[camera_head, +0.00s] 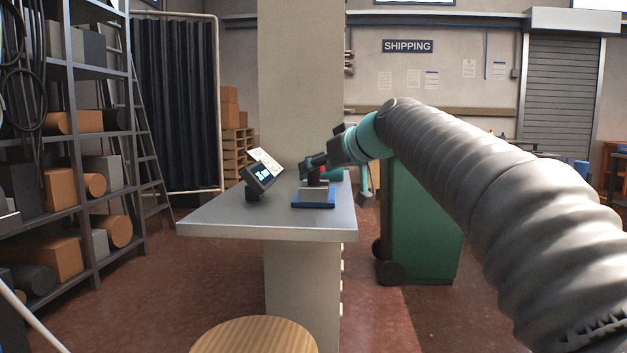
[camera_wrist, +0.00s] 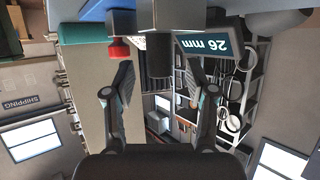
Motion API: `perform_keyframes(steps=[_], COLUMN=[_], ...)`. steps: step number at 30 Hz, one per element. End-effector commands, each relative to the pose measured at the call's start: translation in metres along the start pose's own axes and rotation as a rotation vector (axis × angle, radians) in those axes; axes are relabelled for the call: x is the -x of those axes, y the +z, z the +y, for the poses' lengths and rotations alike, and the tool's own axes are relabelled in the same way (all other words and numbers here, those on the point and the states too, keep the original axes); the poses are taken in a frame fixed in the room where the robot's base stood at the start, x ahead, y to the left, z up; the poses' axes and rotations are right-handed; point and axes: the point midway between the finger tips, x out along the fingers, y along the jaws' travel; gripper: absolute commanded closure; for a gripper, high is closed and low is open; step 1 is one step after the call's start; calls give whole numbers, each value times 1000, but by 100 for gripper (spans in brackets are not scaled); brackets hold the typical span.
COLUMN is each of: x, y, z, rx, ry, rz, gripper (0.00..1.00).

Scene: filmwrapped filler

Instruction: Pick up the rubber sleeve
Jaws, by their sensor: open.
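A dark cylinder that looks like the rubber sleeve (camera_wrist: 158,66) stands on a grey block (camera_wrist: 180,17), seen upside down in the wrist view. In the wrist view my gripper (camera_wrist: 158,82) is open, one finger on each side of the cylinder's line. Both fingers look apart from it. How deep the cylinder lies between them is hard to tell.
The grey table (camera_head: 250,222) also bears a tilted display (camera_head: 260,177), reading 26 mm in the wrist view (camera_wrist: 205,45), and a white card (camera_head: 266,158). A red knob (camera_wrist: 119,50) and a teal body (camera_wrist: 75,32) are close beside the cylinder. A pillar (camera_head: 300,80) rises behind.

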Motion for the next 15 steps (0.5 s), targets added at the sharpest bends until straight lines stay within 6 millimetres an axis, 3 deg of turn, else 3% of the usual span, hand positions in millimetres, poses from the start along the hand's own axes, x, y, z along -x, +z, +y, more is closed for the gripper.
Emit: perform_keyframes(steps=[6,14,15], x=[-24,-26,-26], y=[-1,-1,-1], z=[1,1,1], rx=[0,0,0], ry=[0,1,1], rz=[-1,-1,-1], gripper=[44,44,49])
